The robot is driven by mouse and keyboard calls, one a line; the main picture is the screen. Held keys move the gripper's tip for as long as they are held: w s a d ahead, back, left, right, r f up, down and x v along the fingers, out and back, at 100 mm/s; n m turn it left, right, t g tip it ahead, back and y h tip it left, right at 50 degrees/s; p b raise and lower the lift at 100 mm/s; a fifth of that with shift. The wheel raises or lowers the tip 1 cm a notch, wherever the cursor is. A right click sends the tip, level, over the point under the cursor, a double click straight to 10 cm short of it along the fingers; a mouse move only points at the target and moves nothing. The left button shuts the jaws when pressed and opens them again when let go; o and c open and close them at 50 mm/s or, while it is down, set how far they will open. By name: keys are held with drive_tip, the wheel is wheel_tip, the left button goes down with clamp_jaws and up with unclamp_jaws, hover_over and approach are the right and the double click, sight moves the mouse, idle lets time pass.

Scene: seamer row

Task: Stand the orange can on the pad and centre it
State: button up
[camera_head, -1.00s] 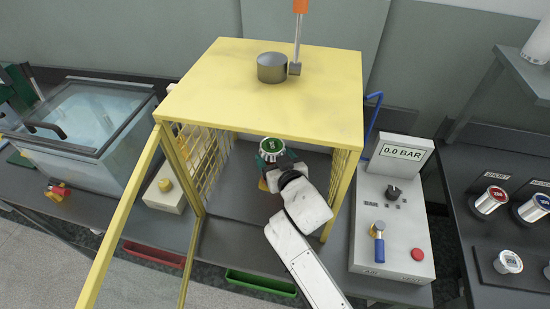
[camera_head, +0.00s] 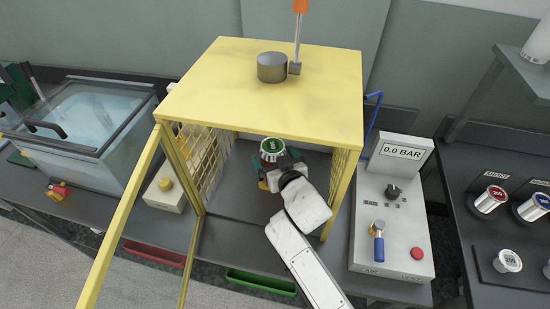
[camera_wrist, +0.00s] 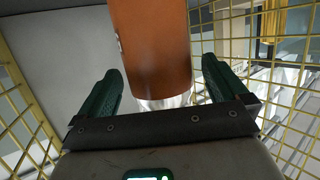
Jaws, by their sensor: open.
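The orange can (camera_wrist: 152,45) fills the upper middle of the wrist view, with a crinkled silver end (camera_wrist: 165,102) towards my palm. My gripper (camera_wrist: 168,85) is open, its green fingers on either side of the can with a visible gap on each side. In the head view my gripper (camera_head: 274,165) is inside the yellow cage, beside a round green-faced top with a silver rim (camera_head: 272,147). The can's orange side is mostly hidden there by my gripper. The pad cannot be made out, so I cannot tell how the can is centred.
The yellow cage (camera_head: 215,85) has mesh sides and an open door (camera_head: 120,225) at the left. A grey control box (camera_head: 392,235) reading 0.0 BAR stands at its right. A glass tank (camera_head: 90,125) is at the left. Several labelled round pieces stand on the right-hand bench.

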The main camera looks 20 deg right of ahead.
drive_tip(key=v, duration=0.7)
drive_tip(key=shift+s+r, duration=0.25)
idle(0.6)
